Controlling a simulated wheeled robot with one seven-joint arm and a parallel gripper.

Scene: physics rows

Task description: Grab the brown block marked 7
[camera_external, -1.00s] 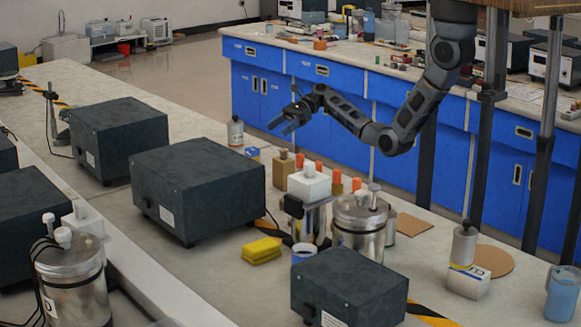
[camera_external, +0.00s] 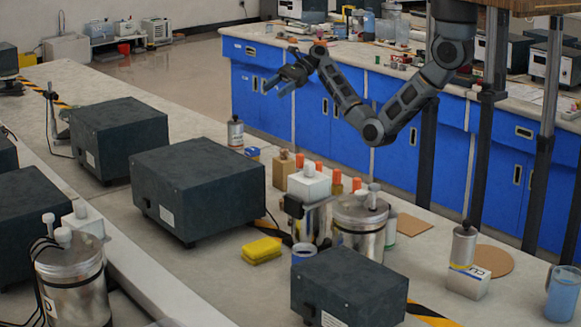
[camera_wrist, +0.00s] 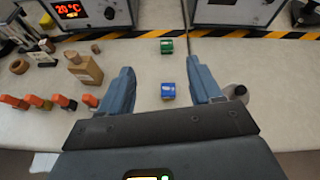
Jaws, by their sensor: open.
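My gripper (camera_external: 276,86) is in the air beyond the far edge of the near bench, its fingers pointing left and down. In the wrist view my gripper (camera_wrist: 162,75) is open, with nothing held between its two blue-grey fingers. A tan-brown bottle-like object (camera_wrist: 83,68) stands left of the fingers; it also shows in the external view (camera_external: 283,172). A small brown piece (camera_wrist: 47,45) lies farther left. No figure 7 is legible on any brown thing. A small blue block (camera_wrist: 168,90) appears between the fingers, below them on the bench, with a green block (camera_wrist: 167,46) beyond.
Several orange-capped vials (camera_wrist: 40,102) stand at left in the wrist view. A grey bottle (camera_external: 235,133) stands near the bench's far edge. Dark equipment boxes (camera_external: 197,190), a yellow sponge (camera_external: 262,250) and a metal canister (camera_external: 361,228) crowd the near bench.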

